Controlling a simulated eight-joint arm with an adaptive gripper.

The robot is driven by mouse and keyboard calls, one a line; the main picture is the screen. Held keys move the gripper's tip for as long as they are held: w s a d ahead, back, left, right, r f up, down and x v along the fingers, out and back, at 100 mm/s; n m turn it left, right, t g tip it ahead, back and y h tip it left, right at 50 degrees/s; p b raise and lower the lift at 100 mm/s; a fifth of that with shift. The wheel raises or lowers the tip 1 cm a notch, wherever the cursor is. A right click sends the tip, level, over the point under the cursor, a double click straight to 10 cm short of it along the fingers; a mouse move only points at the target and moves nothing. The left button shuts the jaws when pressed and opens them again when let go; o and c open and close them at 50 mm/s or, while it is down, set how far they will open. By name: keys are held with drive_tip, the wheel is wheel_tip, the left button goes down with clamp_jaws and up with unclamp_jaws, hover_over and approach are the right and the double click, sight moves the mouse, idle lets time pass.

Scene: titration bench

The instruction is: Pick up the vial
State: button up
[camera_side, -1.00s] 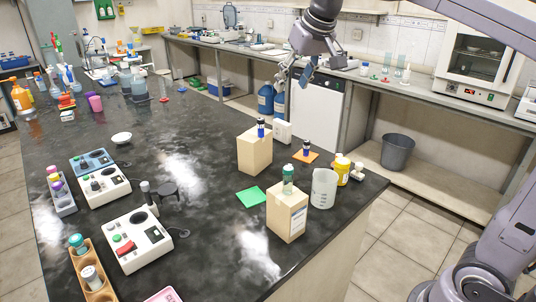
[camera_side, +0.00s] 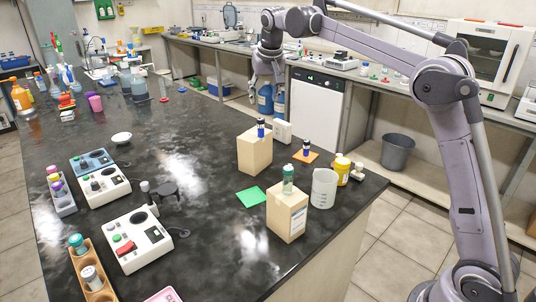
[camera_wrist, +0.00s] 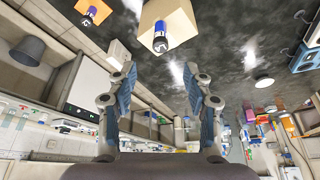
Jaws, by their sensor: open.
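A small blue-labelled vial (camera_side: 261,128) stands upright on a tan box (camera_side: 255,152); the vial also shows in the wrist view (camera_wrist: 160,38), at the top centre. A second dark-capped vial (camera_side: 306,147) stands on an orange pad (camera_side: 312,157), also at the top left of the wrist view (camera_wrist: 91,11). A green-capped vial (camera_side: 288,179) stands on a nearer tan box (camera_side: 288,215). My gripper (camera_side: 267,86) is open and empty, above and behind the first box. In the wrist view its fingers (camera_wrist: 159,72) are spread wide, with the blue-labelled vial beyond them, apart.
A white beaker (camera_side: 324,190) and yellow bottle (camera_side: 342,171) stand right of the near box. A white block (camera_side: 282,132) is beside the first box. A green pad (camera_side: 251,196) lies on the black bench. Instruments (camera_side: 137,240) and racks line its left side.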

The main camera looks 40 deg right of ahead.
sight(261, 120)
drive_tip(key=x, duration=0.7)
drive_tip(key=shift+s+a+f, duration=0.15)
drive_tip(key=shift+s+f, duration=0.1)
drive_tip(key=shift+f, duration=0.25)
drive_tip(key=shift+w+x, duration=0.2)
drive_tip(key=shift+x, duration=2.4)
drive_tip(key=shift+r, duration=0.1)
clamp_jaws()
